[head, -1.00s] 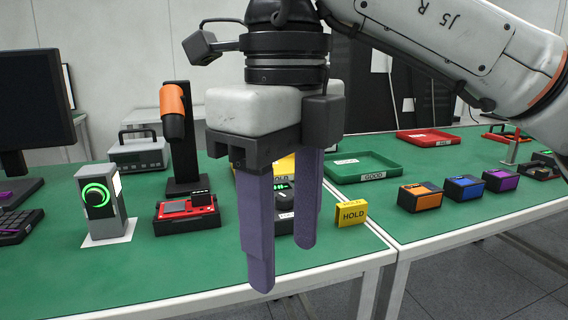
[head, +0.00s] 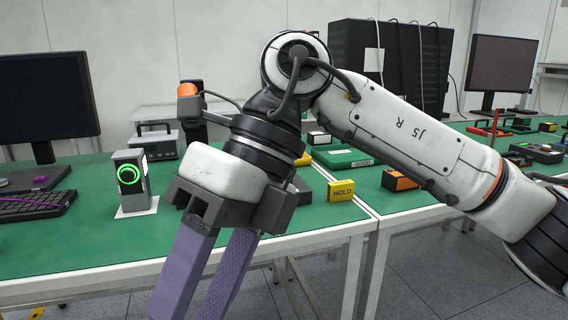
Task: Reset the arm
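My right arm (head: 410,125) comes in from the right and bends at an elbow-like joint at the top middle. My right gripper (head: 202,285) hangs down and tilts to the lower left, in front of the table's front edge. Its two purple fingers stand apart with nothing between them, and their tips reach the bottom of the picture. My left gripper is not in view.
The green table (head: 80,240) holds a device with a green ring light (head: 129,178), a yellow HOLD block (head: 341,191), a green GOOD tray (head: 345,159) and an orange-and-black box (head: 398,181). Monitors (head: 45,98) and a black cabinet (head: 430,60) stand behind.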

